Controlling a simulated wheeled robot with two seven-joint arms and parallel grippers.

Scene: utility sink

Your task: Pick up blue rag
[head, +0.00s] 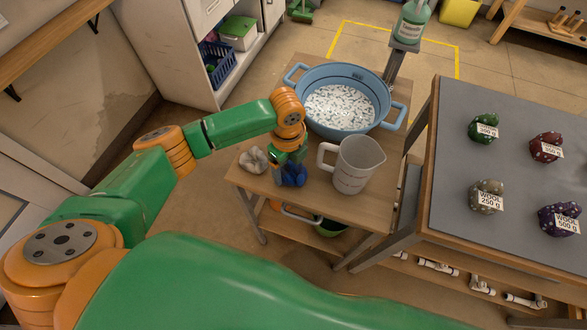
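The blue rag (294,176) lies crumpled on the wooden side table, near its front edge. My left gripper (290,165) points down right at the rag, its lower end touching or just over it. The hand hides part of the rag, and the fingers are too hidden to show whether they are open or closed on the cloth. My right gripper is not in view.
A grey-white rag (253,160) lies left of the blue one. A clear measuring jug (354,166) stands close on the right. A blue basin (343,75) with white pieces stands behind. The grey-topped table (500,165) at right holds several labelled wool bundles.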

